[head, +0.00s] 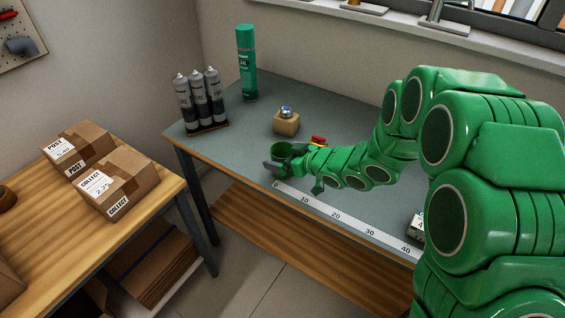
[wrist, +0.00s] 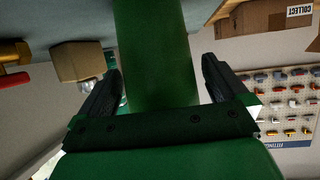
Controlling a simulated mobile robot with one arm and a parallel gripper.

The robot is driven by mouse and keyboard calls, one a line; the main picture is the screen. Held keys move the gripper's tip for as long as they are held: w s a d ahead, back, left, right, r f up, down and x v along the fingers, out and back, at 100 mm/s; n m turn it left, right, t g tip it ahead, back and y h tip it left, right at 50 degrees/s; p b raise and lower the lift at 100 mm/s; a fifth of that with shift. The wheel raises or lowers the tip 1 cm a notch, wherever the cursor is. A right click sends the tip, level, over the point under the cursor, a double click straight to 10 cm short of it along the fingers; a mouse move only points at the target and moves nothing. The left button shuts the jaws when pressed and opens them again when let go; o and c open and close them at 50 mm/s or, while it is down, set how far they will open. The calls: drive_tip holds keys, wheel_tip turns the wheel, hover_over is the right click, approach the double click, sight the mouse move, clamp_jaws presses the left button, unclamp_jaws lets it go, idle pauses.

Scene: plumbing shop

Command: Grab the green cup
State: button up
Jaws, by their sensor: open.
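The green cup (head: 281,151) stands on the grey-topped workbench (head: 340,103), near its left front edge, partly hidden by my gripper in the head view. In the wrist view the cup (wrist: 155,45) is a large green shape between the two fingers. My gripper (head: 277,168) is at the cup, with one dark finger showing at its near left side. In the wrist view my gripper (wrist: 160,85) is open, one finger on each side of the cup. Gaps show beside the cup; finger contact is not visible.
A cardboard-coloured block with a shiny blue-topped piece (head: 286,123) stands behind the cup. A red-handled brass fitting (head: 318,140) lies close to my gripper. Grey cartridges (head: 201,98) and a green spray can (head: 246,62) stand farther back. A printed ruler strip (head: 345,218) runs along the front edge.

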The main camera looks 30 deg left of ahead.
drive_tip(key=shift+a, duration=0.1)
drive_tip(key=shift+c, duration=0.2)
drive_tip(key=c, duration=0.9)
